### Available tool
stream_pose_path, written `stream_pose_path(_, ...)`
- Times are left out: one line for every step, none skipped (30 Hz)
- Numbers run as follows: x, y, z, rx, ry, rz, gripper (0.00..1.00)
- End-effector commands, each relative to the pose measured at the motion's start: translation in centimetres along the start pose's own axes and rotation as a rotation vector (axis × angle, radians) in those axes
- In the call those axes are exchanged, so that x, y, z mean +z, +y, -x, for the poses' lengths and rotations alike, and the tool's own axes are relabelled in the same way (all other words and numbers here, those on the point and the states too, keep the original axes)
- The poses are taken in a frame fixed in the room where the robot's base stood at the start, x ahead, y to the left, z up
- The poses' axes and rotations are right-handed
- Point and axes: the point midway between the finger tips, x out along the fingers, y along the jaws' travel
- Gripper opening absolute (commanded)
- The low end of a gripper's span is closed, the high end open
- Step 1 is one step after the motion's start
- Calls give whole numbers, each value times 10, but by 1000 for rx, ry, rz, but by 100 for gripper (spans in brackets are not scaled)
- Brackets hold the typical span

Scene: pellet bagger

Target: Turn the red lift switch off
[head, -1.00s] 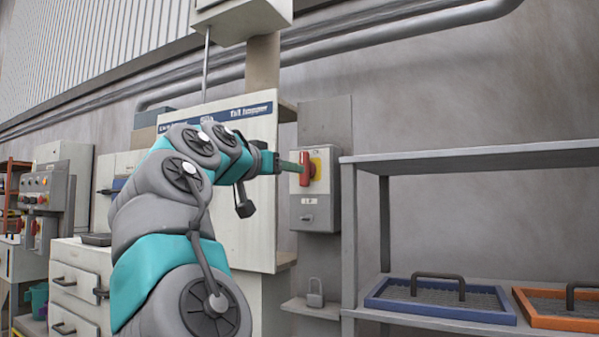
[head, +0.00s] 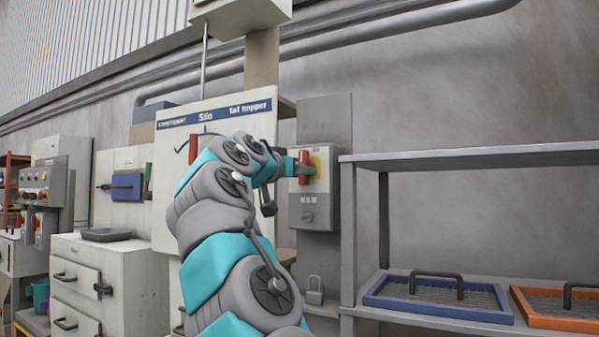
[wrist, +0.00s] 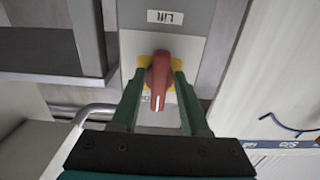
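The red lift switch (head: 304,168) is a rotary handle on a yellow plate, on the front of a grey switch box (head: 318,214) on the wall. It stands upright in the head view. In the wrist view the red handle (wrist: 159,80) runs up and down the picture, with a white mark near its lower end. My gripper (wrist: 159,75) is around the handle, one green finger on each side. Narrow gaps seem to show between fingers and handle, so it looks open. In the head view my gripper (head: 293,167) reaches the handle from the left, its fingertips partly hidden.
A label reading LIFT (wrist: 165,17) is on the box. A metal shelf (head: 470,156) stands right of the box, with a blue-framed tray (head: 440,312) and an orange-framed tray (head: 560,322) below. A white hopper panel (head: 180,145) is behind my arm. A padlock (head: 314,290) sits below the box.

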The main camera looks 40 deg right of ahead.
Motion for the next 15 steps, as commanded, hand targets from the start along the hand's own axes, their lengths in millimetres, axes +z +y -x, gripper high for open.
stream_pose_path(0,0,0,0,0,0,38)
stream_pose_path(0,0,0,0,0,0,35)
stream_pose_path(0,0,0,0,0,0,30)
stream_pose_path(0,0,0,0,0,0,27)
stream_pose_path(0,0,0,0,0,0,24)
stream_pose_path(0,0,0,0,0,0,19)
stream_pose_path(0,0,0,0,0,0,16)
stream_pose_path(0,0,0,0,0,0,12)
stream_pose_path(0,0,0,0,0,0,8)
stream_pose_path(0,0,0,0,0,0,4)
stream_pose_path(0,0,0,0,0,0,1)
stream_pose_path(0,0,0,0,0,0,0)
stream_pose_path(0,0,0,0,0,0,0)
stream_pose_path(0,0,0,0,0,0,0)
stream_pose_path(0,0,0,0,0,0,0)
